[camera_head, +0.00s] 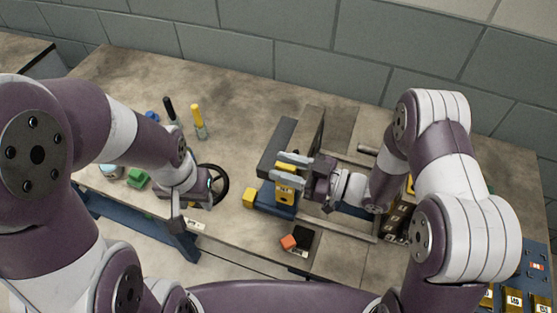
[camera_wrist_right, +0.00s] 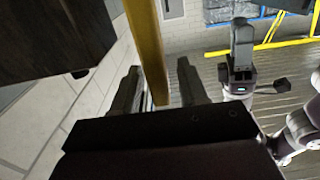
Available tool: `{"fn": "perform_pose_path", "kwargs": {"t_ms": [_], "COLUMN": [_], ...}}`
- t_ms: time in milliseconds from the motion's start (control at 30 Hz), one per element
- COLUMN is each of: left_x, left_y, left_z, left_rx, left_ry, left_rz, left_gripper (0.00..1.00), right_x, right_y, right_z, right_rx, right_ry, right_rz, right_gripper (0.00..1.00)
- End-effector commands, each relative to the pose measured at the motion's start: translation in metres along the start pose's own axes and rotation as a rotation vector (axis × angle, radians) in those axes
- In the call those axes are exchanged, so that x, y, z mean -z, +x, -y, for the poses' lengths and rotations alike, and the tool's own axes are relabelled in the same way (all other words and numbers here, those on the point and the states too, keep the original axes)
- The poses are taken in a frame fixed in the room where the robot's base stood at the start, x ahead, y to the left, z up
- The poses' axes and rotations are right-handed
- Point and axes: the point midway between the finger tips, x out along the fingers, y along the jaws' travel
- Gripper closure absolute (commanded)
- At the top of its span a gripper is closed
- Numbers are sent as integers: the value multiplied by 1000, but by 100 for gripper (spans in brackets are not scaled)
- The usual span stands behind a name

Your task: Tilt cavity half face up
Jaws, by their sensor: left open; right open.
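The pictures do not make clear which part is the cavity half. A dark grey block (camera_head: 276,146) stands on the bench beside a brownish block (camera_head: 308,128). A labelled yellow part (camera_head: 287,181) sits in front of them, above a blue piece (camera_head: 275,201). My right gripper (camera_head: 284,163) is open with its fingers pointing left, over the yellow part. In the right wrist view a yellow bar (camera_wrist_right: 146,40) passes between the open fingers (camera_wrist_right: 158,75); contact cannot be told. A dark block (camera_wrist_right: 50,35) fills that view's upper left. My left gripper (camera_head: 178,222) is open near the bench's front edge, away from the blocks.
A black handwheel (camera_head: 222,184) is close beside my left gripper. Black and yellow-handled tools (camera_head: 197,118) stand behind it. A small yellow block (camera_head: 249,198), an orange piece (camera_head: 288,242) and a green piece (camera_head: 138,179) lie on the bench (camera_head: 130,85). Its back left is clear.

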Motion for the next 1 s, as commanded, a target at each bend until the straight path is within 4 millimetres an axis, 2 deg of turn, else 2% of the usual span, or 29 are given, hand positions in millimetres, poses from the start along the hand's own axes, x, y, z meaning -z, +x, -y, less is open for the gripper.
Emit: {"fn": "perform_pose_path", "kwargs": {"t_ms": [200,467,500,600,1000], "left_x": [0,0,0,0,1], "left_y": [-4,-3,-3,-3,-12], "left_z": [0,0,0,0,0], "left_rx": [0,0,0,0,0], "left_ry": [0,0,0,0,0], "left_rz": [0,0,0,0,0], "left_gripper": [57,57,57,57,57], "right_x": [0,0,0,0,2], "right_y": [18,18,18,18,24], "right_z": [0,0,0,0,0], "right_rx": [0,-1,-1,-1,0], "right_ry": [0,0,0,0,0], "right_rz": [1,1,0,0,44], "right_gripper": [57,57,70,100,100]}}
